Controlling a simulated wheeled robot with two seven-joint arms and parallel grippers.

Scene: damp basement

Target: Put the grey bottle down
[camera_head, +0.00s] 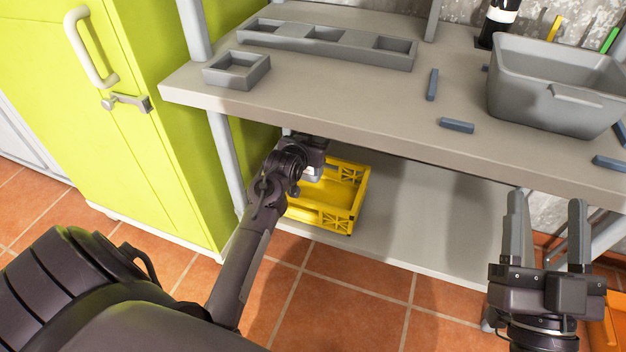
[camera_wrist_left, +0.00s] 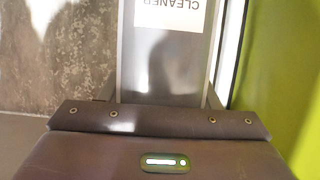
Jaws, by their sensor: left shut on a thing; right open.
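My left gripper (camera_head: 312,152) reaches under the worktop, above the yellow crate on the lower shelf. In the left wrist view it is shut on the grey bottle (camera_wrist_left: 150,70), whose white label reads "CLEANER" upside down. In the head view the bottle is mostly hidden by my gripper and the worktop edge. I cannot tell whether its base touches anything. My right gripper (camera_head: 548,205) is open and empty, in front of the worktop at the right.
The yellow crate (camera_head: 342,222) stands on the lower shelf (camera_head: 430,225), which is bare to its right. The worktop (camera_head: 350,105) overhangs my left gripper. A green cabinet (camera_head: 165,140) stands close at the left. A grey bin (camera_head: 560,110) and several small blue-grey bars lie on top.

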